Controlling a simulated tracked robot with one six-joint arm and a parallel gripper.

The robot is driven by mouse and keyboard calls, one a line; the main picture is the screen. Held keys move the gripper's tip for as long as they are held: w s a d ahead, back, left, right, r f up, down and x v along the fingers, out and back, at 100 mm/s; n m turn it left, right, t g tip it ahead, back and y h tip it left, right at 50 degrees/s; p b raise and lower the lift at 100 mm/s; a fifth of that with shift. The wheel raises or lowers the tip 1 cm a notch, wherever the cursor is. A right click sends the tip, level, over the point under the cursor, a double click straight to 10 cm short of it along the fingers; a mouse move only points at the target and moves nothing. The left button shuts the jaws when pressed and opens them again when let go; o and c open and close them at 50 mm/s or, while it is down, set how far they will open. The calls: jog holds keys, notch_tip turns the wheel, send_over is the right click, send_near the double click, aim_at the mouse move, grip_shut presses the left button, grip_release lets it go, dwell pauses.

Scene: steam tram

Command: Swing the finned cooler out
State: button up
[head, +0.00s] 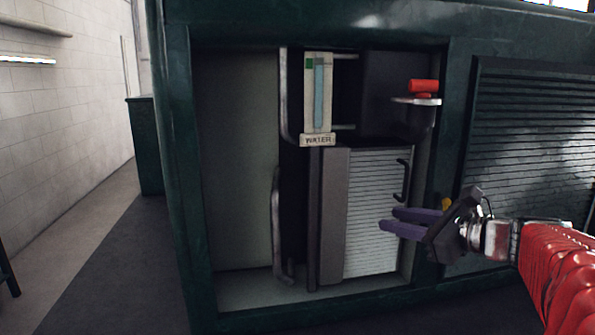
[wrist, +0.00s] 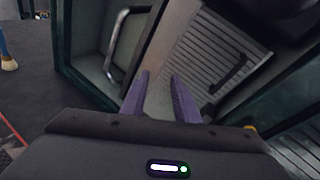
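The finned cooler (head: 376,225) is a light grey panel with horizontal fins, upright in the lower right of the open compartment. It also shows in the wrist view (wrist: 206,50). A dark handle (head: 403,181) stands at its upper right edge, and this handle is seen in the wrist view (wrist: 228,76) too. My gripper (head: 388,220) has two purple fingers, which appear in front of the cooler's right part, below the handle. The fingers (wrist: 160,78) are apart with nothing between them. I cannot tell whether they touch the fins.
Above the cooler are a water gauge (head: 318,90) labelled "WATER" and a red-handled valve (head: 424,87). A pale pipe (head: 277,225) runs at the left. The green compartment frame (head: 180,170) surrounds everything. Open floor (head: 115,270) lies to the left.

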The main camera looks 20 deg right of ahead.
aim_at(407, 175)
jog(key=d+r+m+t+h, duration=0.2)
jog(key=d+r+m, duration=0.3)
jog(key=d, duration=0.6)
jog(key=shift+s+d+m+t, duration=0.4)
jog(key=shift+m+t, duration=0.1)
jog(key=shift+t, duration=0.2)
jog(key=shift+w, duration=0.1)
jog(key=w, duration=0.4)
jog(key=w+a, duration=0.1)
jog(key=w, duration=0.4)
jog(key=w+a, duration=0.1)
jog(key=w, duration=0.3)
jog(key=shift+w, duration=0.25)
grip_shut()
jog(key=shift+a, duration=0.15)
